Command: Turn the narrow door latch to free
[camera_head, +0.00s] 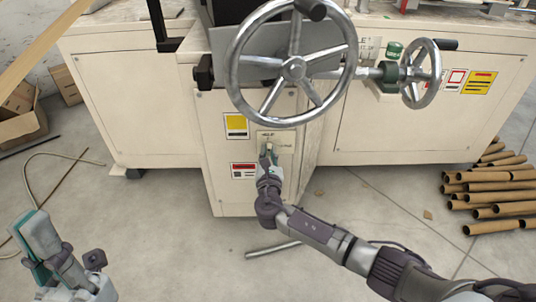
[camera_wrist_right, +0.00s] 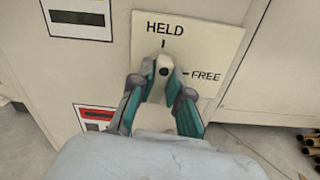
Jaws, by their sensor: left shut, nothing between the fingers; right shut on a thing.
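The narrow door latch (camera_wrist_right: 163,72) is a small pale knob with a dark dot, on a cream plate (camera_wrist_right: 205,40) marked HELD at the top and FREE at the right. It stands about upright, in line with the HELD tick. My right gripper (camera_wrist_right: 162,85) has its teal fingers on both sides of the latch and is shut on it. In the head view the right gripper (camera_head: 268,152) is at the plate on the narrow door (camera_head: 222,165), hiding most of the latch. My left gripper (camera_head: 32,235) is shut and empty, low at the left, far from the door.
A large spoked handwheel (camera_head: 293,67) overhangs the door above my right gripper. A smaller handwheel (camera_head: 420,73) is to the right. Cardboard tubes (camera_head: 490,190) are piled on the floor at the right, and a metal bar (camera_head: 273,249) lies below the door.

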